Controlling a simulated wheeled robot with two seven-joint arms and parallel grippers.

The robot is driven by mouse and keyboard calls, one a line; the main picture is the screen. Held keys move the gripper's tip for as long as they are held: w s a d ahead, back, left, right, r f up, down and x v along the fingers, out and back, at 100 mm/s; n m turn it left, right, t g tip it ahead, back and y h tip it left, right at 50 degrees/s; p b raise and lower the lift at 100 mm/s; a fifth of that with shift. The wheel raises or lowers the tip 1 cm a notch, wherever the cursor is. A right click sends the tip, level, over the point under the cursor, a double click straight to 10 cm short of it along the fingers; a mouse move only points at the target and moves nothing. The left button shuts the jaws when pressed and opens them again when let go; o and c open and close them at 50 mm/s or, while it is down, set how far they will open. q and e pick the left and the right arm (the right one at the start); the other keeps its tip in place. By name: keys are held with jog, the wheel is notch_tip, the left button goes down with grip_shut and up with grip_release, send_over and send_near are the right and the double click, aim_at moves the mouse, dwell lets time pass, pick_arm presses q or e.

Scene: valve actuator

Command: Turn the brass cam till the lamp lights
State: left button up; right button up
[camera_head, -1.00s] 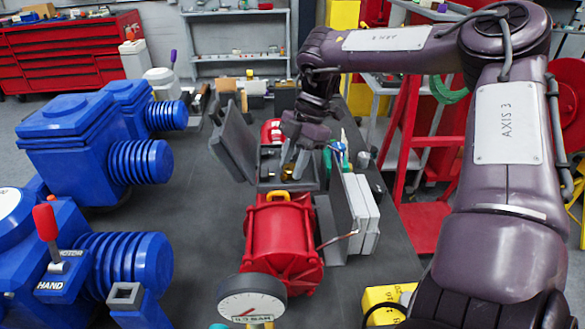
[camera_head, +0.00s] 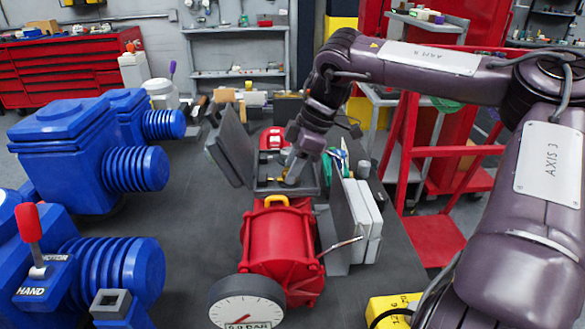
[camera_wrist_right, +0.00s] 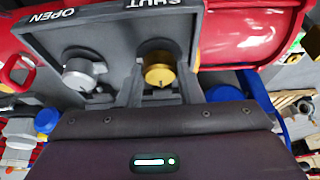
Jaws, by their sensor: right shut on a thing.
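The brass cam (camera_wrist_right: 158,70) is a round gold knob on the grey switch box (camera_wrist_right: 110,40), below the word SHUT in the right wrist view. A silver cam (camera_wrist_right: 82,74) sits beside it, nearer the word OPEN. My right gripper (camera_wrist_right: 160,82) is shut on the brass cam, with one grey finger on each side of it. In the head view my right gripper (camera_head: 293,172) reaches down into the open grey box (camera_head: 308,185) behind the red actuator (camera_head: 275,240). The brass cam is mostly hidden there. I cannot make out a lamp. My left gripper is out of view.
A round gauge (camera_head: 247,305) is in front of the red actuator. The raised box lid (camera_head: 231,147) stands left of my gripper and grey plates (camera_head: 362,220) stand right. Blue actuators (camera_head: 75,160) fill the left side. Bare bench (camera_head: 195,225) lies between.

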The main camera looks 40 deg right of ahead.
jog(key=shift+r, duration=0.1)
dwell(0.3)
jog(key=o, duration=1)
jog(key=v, duration=0.7)
jog(key=shift+s+d+r+b, duration=0.1)
jog(key=shift+d+r+b, duration=0.1)
jog(key=shift+r+b, duration=0.15)
jog(key=shift+f, duration=0.1)
